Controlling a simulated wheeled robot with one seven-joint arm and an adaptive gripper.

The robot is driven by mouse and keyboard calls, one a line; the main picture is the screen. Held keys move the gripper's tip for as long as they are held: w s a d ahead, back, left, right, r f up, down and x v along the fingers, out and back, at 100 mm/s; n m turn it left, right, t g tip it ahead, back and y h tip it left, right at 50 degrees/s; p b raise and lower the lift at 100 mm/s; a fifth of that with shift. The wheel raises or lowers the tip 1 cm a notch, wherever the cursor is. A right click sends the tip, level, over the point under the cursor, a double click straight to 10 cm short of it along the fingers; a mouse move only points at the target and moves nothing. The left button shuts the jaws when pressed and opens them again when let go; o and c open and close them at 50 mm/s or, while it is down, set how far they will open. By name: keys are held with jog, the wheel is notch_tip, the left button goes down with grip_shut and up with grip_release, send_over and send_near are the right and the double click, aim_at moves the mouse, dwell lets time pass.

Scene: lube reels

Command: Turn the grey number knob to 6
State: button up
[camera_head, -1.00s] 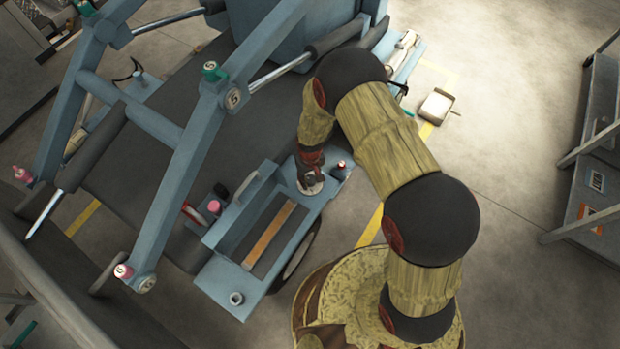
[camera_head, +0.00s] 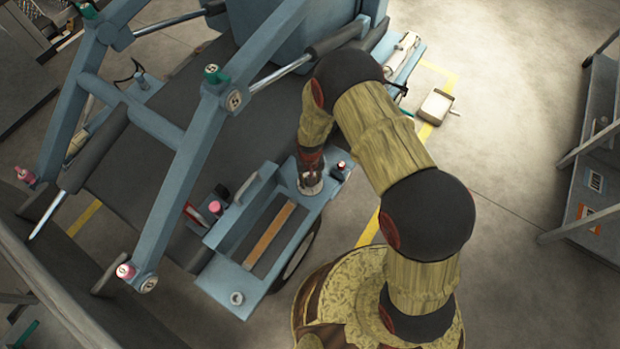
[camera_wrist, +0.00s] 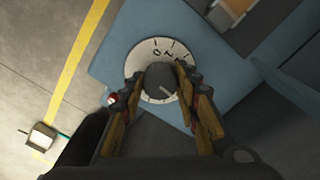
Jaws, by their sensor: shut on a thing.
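The grey knob (camera_wrist: 160,79) sits in the middle of a round white dial plate (camera_wrist: 138,60) with black tick marks and numbers. A light pointer line on the knob points towards the lower right in the wrist view. The number there is hidden by a finger, and the other numbers are too small to read surely. My gripper (camera_wrist: 161,82) is shut on the knob, one finger on each side. In the head view my gripper (camera_head: 310,178) reaches down onto the dial, whose white rim shows; the knob is hidden there.
The dial is on a blue machine panel (camera_wrist: 120,45). A red-topped button (camera_head: 341,165) is close beside it. Blue lift arms (camera_head: 187,171) rise further left.

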jog(key=m+p, duration=0.1)
jog(key=m, duration=0.3)
jog(key=shift+m, duration=1.8)
jog(key=o, duration=1.1)
jog(key=shift+o, duration=0.2)
notch_tip(320, 180, up, 12)
